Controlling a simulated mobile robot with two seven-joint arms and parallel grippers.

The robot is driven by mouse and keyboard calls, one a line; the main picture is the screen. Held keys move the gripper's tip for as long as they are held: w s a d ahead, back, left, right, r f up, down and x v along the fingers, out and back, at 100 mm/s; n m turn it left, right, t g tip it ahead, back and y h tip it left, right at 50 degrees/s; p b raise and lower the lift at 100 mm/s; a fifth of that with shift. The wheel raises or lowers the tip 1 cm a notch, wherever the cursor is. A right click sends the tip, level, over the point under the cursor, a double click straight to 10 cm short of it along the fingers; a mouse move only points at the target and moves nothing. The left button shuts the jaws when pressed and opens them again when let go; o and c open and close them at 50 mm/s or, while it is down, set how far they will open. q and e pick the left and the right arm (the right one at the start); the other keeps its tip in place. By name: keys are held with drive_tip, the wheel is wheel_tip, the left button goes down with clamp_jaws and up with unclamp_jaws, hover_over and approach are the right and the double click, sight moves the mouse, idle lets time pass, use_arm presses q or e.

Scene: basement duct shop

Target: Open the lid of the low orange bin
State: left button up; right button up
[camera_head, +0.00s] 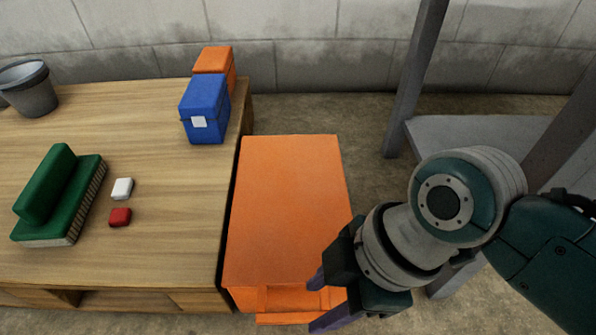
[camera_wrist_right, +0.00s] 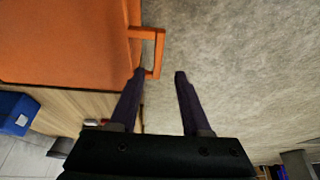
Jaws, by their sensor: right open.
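The low orange bin (camera_head: 290,205) stands on the floor against the right side of the wooden table in the head view. Its flat lid is shut. A handle (camera_head: 290,298) sticks out at the bin's near edge; in the right wrist view the handle (camera_wrist_right: 159,52) is a thin orange loop. My right gripper (camera_head: 316,303) is open at the near right corner of the bin, by the handle. In the right wrist view its two fingers (camera_wrist_right: 160,76) are apart; the left fingertip is close to the handle's end, and I cannot tell whether they touch. My left gripper is not in view.
The wooden table (camera_head: 150,160) carries a blue box (camera_head: 204,110), an orange box (camera_head: 214,60), a green brush-like object (camera_head: 60,198), a white block (camera_head: 122,188), a red block (camera_head: 120,217) and a grey bucket (camera_head: 30,92). A grey metal rack (camera_head: 470,130) stands at the right.

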sight(296, 317)
drive_tip(key=b+x, duration=0.4)
drive_tip(key=x, duration=0.2)
drive_tip(key=shift+w, duration=0.1)
drive_tip(key=shift+a, duration=0.1)
drive_tip(key=c, duration=0.7)
clamp_jaws()
idle(0.5)
